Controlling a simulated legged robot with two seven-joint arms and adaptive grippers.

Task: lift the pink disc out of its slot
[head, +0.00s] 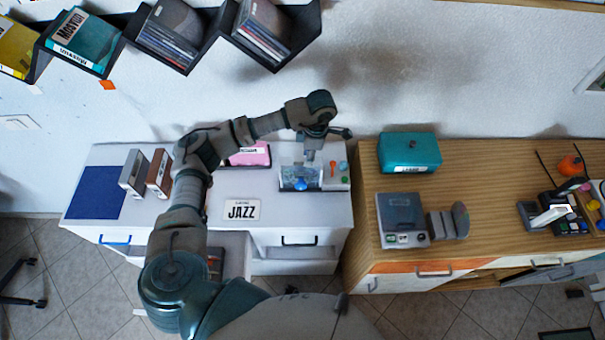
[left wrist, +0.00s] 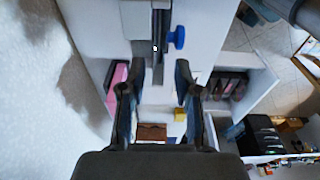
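A pink item (head: 250,156) with a white label lies near the back of the white desk, partly hidden behind my left arm. I cannot tell whether it is the disc or a case. A pink strip in a dark holder also shows left of the fingers in the left wrist view (left wrist: 117,78). My left gripper (head: 313,148) is right of the pink item, above a clear container with blue contents (head: 300,182). In the left wrist view its fingers (left wrist: 155,85) are spread, with nothing held between them. My right gripper is not in view.
Slanted wall shelves (head: 213,42) hold discs above. A teal box (head: 410,152) and a grey player (head: 402,218) sit on the wooden desk at right.

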